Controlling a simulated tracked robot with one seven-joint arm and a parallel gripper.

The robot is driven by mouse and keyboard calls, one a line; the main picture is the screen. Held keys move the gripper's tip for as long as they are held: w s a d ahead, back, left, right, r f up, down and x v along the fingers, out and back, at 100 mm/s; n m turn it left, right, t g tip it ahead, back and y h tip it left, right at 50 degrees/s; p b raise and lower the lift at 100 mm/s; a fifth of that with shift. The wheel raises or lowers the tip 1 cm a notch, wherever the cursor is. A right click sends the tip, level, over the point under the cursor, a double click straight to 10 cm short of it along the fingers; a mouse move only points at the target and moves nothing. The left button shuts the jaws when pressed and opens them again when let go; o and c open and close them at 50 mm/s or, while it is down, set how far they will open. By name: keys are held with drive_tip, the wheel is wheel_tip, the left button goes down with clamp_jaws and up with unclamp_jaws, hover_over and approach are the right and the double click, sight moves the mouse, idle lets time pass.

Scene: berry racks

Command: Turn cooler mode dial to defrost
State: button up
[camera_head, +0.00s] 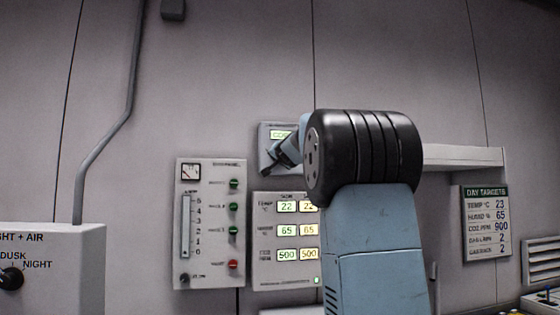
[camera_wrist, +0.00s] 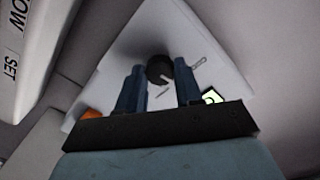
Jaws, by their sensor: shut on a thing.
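The cooler panel (camera_head: 264,135) is a small pale plate on the wall in the head view, with a lit green display (camera_head: 281,134) whose text is partly covered by my arm. In the wrist view the panel (camera_wrist: 125,50) fills the middle, tilted. The mode dial (camera_wrist: 160,67) is a dark round knob with a light pointer mark, beside small printed labels too blurred to read. My gripper (camera_wrist: 159,73) has its two blue-grey fingers on either side of the dial, shut on it. In the head view my gripper (camera_head: 283,155) reaches the panel and hides the dial.
A gauge panel (camera_head: 209,225) with green and red knobs and a lit readout panel (camera_head: 284,281) are just below. A targets board (camera_head: 486,222) hangs right. A grey box (camera_head: 60,275) with a dial stands lower left. A lettered white edge (camera_wrist: 25,50) is close in the wrist view.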

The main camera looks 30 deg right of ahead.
drive_tip(key=m, duration=0.5)
drive_tip(key=shift+d+f+m, duration=0.1)
drive_tip(key=shift+f+m, duration=0.05)
drive_tip(key=shift+m, duration=0.15)
drive_tip(key=m, duration=0.4)
drive_tip(key=shift+f+m, duration=0.1)
drive_tip(key=shift+m, duration=0.3)
drive_tip(key=shift+d, duration=0.1)
drive_tip(key=o, duration=1)
drive_tip(key=shift+r, duration=0.2)
drive_tip(key=v, duration=1.4)
drive_tip(key=shift+w, duration=0.1)
